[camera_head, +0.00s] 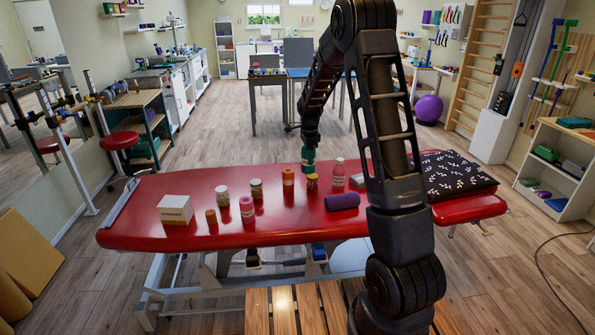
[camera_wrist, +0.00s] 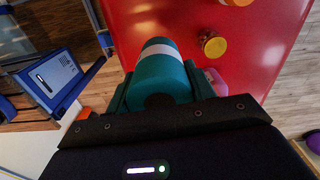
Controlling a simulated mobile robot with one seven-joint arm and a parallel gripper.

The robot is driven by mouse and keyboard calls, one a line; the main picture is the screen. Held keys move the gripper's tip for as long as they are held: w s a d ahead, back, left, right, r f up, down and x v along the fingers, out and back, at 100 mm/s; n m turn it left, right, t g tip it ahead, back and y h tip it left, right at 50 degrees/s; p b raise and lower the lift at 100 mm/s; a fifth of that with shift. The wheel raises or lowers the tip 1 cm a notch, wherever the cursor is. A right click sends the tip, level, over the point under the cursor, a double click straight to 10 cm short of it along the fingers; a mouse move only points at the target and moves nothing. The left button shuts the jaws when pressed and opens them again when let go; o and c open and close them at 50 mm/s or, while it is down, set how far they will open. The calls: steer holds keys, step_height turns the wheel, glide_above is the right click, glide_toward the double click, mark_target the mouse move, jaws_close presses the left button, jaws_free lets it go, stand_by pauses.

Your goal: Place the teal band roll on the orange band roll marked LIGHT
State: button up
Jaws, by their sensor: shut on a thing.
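My gripper (camera_head: 307,146) is shut on the teal band roll (camera_head: 308,158) and holds it upright above the far side of the red table. The roll also shows in the wrist view (camera_wrist: 165,68), a teal cylinder with a white label band, between the jaws. An orange roll with a pale label (camera_head: 288,176) stands on the table just left of and below the held roll; its label is too small to read. A plain orange-brown cylinder (camera_head: 211,217) stands further left, near the front edge. The teal roll is apart from both.
On the red treatment table (camera_head: 330,225) stand a yellow-lidded jar (camera_head: 312,183), a pink-red bottle (camera_head: 338,174), a pink roll (camera_head: 247,209), several jars, a white box (camera_head: 175,210) and a lying purple roll (camera_head: 342,201). A dark patterned cushion (camera_head: 455,175) lies at the right.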

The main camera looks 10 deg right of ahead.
steer(key=w+a+r, duration=0.4)
steer(key=w+r, duration=0.1)
steer(key=w, duration=0.4)
steer(key=w+a+r, duration=0.3)
steer(key=w+r, duration=0.2)
steer(key=w, duration=0.4)
glide_above(288, 170)
steer(key=shift+n, duration=0.4)
step_height(288, 170, down, 20)
steer(key=shift+s+r, duration=0.15)
steer(key=shift+r, duration=0.05)
steer(key=shift+f, duration=0.2)
steer(key=o, duration=1.3)
steer(key=shift+r, duration=0.1)
